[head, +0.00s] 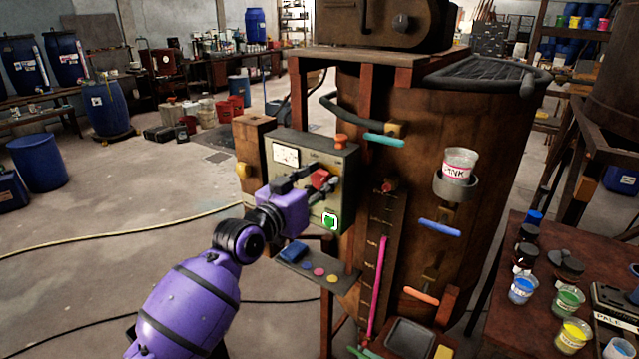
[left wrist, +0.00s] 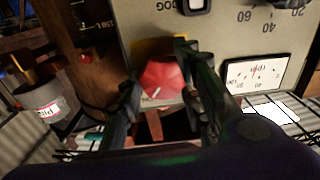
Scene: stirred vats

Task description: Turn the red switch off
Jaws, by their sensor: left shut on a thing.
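The red switch (head: 321,178) is a faceted knob on the front of a grey control box (head: 345,165) fixed to the large brown vat. It also shows in the left wrist view (left wrist: 162,80), with a small white mark near its edge and a yellow plate behind it. My left gripper (head: 313,186) is at the box with one finger on each side of the knob, shut on it. The fingers (left wrist: 160,78) flank the knob in the left wrist view, and they hide part of it in the head view. My right gripper is not in view.
A green lit switch (head: 330,220) sits below the red one, and a dial gauge (head: 286,155) is at the box's upper left. A small shelf (head: 345,284) with coloured buttons juts out below. A labelled cup (head: 460,164) hangs on the vat. Paint pots stand on the right table (head: 500,290).

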